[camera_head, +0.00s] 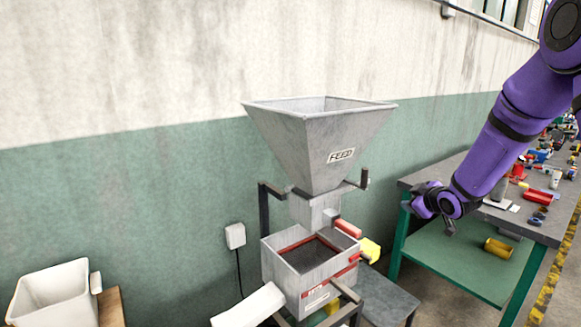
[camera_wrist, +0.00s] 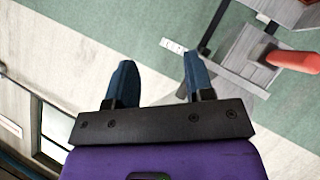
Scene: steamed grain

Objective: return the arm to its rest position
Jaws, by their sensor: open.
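My purple arm reaches in from the upper right in the head view. My gripper (camera_head: 449,228) hangs at its lower end, to the right of the grey feed machine and in front of the workbench. In the wrist view my gripper (camera_wrist: 160,80) shows two dark blue fingers set wide apart, with nothing between them. The grey feed machine (camera_head: 335,150) has a funnel hopper on top and a square, red-edged box below. Part of the machine with a red handle (camera_wrist: 292,61) shows at the upper right of the wrist view.
A workbench (camera_head: 440,175) with several tools and parts stands at the right, with a yellow cylinder (camera_head: 498,248) on its green lower shelf. A white bin (camera_head: 50,292) stands at the lower left. The green and white wall (camera_head: 130,190) runs behind the machine.

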